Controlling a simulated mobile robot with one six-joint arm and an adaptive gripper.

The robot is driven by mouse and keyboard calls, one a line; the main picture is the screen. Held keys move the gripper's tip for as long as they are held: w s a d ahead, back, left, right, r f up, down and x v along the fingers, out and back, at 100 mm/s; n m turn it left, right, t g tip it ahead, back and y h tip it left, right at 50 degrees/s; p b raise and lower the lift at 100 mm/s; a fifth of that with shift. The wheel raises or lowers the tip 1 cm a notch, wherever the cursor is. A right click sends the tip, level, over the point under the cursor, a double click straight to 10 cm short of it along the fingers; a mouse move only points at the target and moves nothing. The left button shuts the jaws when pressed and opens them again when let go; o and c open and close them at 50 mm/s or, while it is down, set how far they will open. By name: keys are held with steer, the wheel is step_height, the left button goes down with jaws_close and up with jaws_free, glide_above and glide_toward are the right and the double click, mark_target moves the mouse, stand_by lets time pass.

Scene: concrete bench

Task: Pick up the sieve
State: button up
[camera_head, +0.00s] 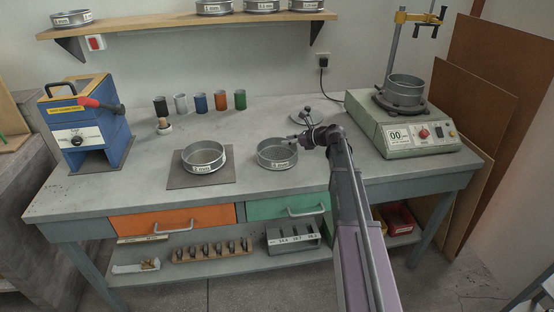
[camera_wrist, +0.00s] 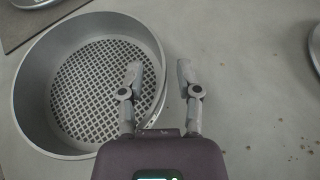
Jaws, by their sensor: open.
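A round metal sieve (camera_head: 277,163) with a labelled front wall stands upright on the bench, left of my gripper (camera_head: 300,139). In the wrist view the same sieve (camera_wrist: 88,92) shows its mesh floor and fills the left side. My gripper (camera_wrist: 160,76) is open and empty there. Its left finger overlaps the sieve's inside and its right finger is outside, with the right wall showing between them. I cannot tell how far the fingertips are above the rim. A second sieve (camera_head: 204,168) stands on a dark mat (camera_head: 182,180) to the left.
A blue machine (camera_head: 88,130) stands at the left and a shaker (camera_head: 405,132) bearing another sieve (camera_head: 405,86) at the right. Several coloured cups (camera_head: 200,103) stand behind. Several sieves are on the wall shelf (camera_head: 180,20). The front bench strip is clear.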

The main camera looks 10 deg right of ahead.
stand_by(0.5)
jaws_close()
steer(key=shift+r, duration=0.25)
step_height(320, 180, up, 3)
steer(key=p, duration=0.3)
steer(key=shift+p, duration=0.3)
steer(key=shift+s+r, duration=0.25)
steer(key=s, duration=0.5)
steer(key=s+d+p, duration=0.1)
steer(key=s, duration=0.4)
steer(key=s+d+r, duration=0.1)
steer(key=s, duration=0.4)
steer(key=shift+s+d, duration=0.1)
steer(key=shift+s, duration=0.05)
